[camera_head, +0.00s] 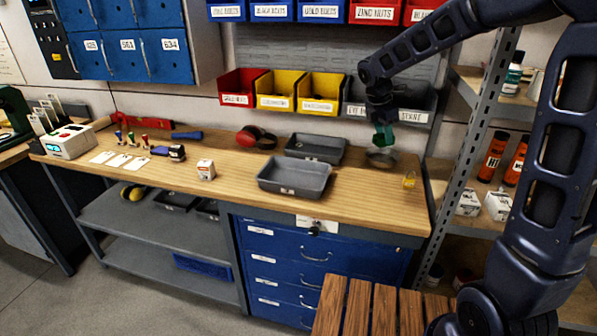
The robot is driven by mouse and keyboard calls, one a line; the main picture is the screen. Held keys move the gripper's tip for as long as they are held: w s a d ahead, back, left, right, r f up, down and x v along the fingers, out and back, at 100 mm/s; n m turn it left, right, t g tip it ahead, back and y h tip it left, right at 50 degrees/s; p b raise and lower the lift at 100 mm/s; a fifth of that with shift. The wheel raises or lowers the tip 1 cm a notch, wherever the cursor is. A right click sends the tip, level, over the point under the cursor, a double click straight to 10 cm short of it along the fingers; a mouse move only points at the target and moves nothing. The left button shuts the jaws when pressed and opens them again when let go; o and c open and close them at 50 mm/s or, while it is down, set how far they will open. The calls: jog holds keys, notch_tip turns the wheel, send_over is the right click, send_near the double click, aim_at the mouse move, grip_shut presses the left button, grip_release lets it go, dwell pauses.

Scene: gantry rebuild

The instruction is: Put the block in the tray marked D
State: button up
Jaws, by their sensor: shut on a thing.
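My gripper (381,122) points down over the right part of the workbench. It is shut on a green block (383,137), held above a small round metal dish (382,160). The fingers are small and dark here, and part of the block is hidden. A grey tray (262,184) lies on the middle of the bench, left of and nearer than my gripper, with a small white label on its front. A second, darker tray (289,150) lies behind it. I cannot read a letter on either tray. Both look empty.
A small white box (206,170) and red ear defenders (250,137) lie leftward. Wall bins (318,93) hang behind. A metal shelf post (476,110) stands at right.

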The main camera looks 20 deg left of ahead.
jog(key=w+a+n+t+y, duration=0.15)
jog(key=a+n, duration=0.45)
jog(key=a, duration=1)
jog(key=n+y, duration=0.1)
jog(key=n, duration=0.4)
send_over(295, 180)
jog(key=s, duration=0.1)
notch_tip(295, 180, down, 20)
jog(key=shift+s, duration=0.15)
jog(key=shift+f, duration=0.15)
jog(key=o, duration=1.1)
jog(key=v, duration=1.2)
jog(key=shift+d, duration=0.2)
